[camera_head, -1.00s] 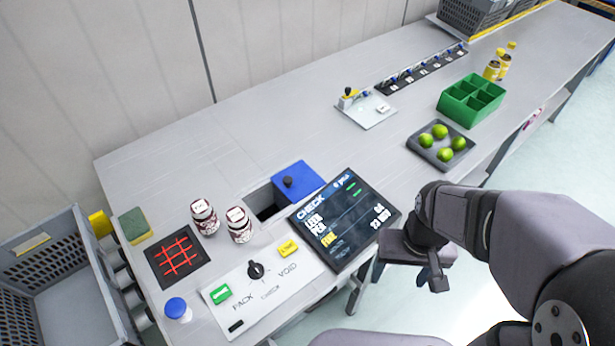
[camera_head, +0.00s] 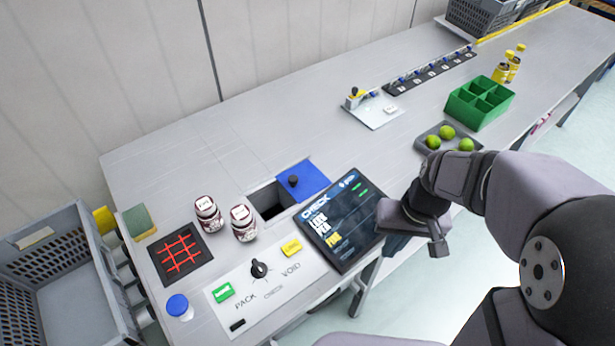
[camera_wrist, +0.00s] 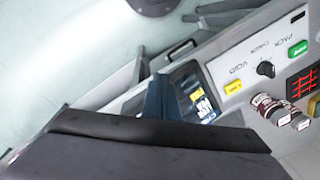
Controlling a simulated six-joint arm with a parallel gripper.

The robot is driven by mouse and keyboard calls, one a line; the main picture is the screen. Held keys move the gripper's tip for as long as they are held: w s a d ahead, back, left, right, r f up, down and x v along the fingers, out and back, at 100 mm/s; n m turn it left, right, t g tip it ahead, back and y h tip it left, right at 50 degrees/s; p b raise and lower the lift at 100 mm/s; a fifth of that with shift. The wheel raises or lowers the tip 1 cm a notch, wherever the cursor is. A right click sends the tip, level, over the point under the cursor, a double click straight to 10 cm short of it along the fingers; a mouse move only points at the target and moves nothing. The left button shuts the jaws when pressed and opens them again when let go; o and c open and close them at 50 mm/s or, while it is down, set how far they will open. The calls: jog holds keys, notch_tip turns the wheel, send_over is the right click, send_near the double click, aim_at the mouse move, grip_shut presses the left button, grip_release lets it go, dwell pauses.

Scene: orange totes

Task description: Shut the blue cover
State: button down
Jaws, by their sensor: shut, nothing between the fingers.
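The blue cover (camera_head: 312,176) is a flat square plate with a black knob (camera_head: 293,181). It lies on the bench just right of and behind a dark rectangular opening (camera_head: 270,204), which shows mostly uncovered. My gripper (camera_head: 437,247) is shut and empty at the bench's front edge, right of the black screen, well apart from the cover. Its fingertips are small and hard to make out in the head view. In the wrist view my gripper (camera_wrist: 157,96) points over the bench edge near the screen; the cover is not seen there.
A black screen (camera_head: 342,222) stands between my gripper and the cover. Two jars (camera_head: 208,213) stand left of the opening, and a control panel (camera_head: 260,285) lies in front. A tray of green fruit (camera_head: 428,150) is behind my arm. The bench behind the cover is clear.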

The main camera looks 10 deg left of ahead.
jog(key=w+a+n+y+b, duration=0.1)
jog(key=w+a, duration=0.2)
jog(key=w, duration=0.4)
jog(key=w+a+n+t+y+b, duration=0.1)
jog(key=w+a+y, duration=0.1)
jog(key=w+a, duration=0.2)
jog(key=w+a+r+n+t+y+b, duration=0.1)
jog(key=w+a, duration=0.3)
jog(key=w, duration=0.7)
jog(key=shift+a+n+y+b, duration=0.15)
jog(key=shift+n+y+b, duration=0.3)
jog(key=shift+y, duration=0.15)
jog(key=shift+w+a+r, duration=0.15)
jog(key=shift+w, duration=0.15)
jog(key=p, duration=0.3)
send_near(305, 187)
jog(key=w, duration=0.1)
jog(key=w+f, duration=0.2)
jog(key=shift+w+a+f, duration=0.1)
jog(key=shift+w+a, duration=0.15)
jog(key=shift+w, duration=0.05)
jog(key=a+p, duration=0.2)
jog(key=a, duration=0.1)
jog(key=shift+s+f, duration=0.25)
jog(key=shift+s, duration=0.1)
jog(key=shift+s+a+f, duration=0.15)
jog(key=shift+a+f, duration=0.05)
jog(key=shift+a, duration=0.35)
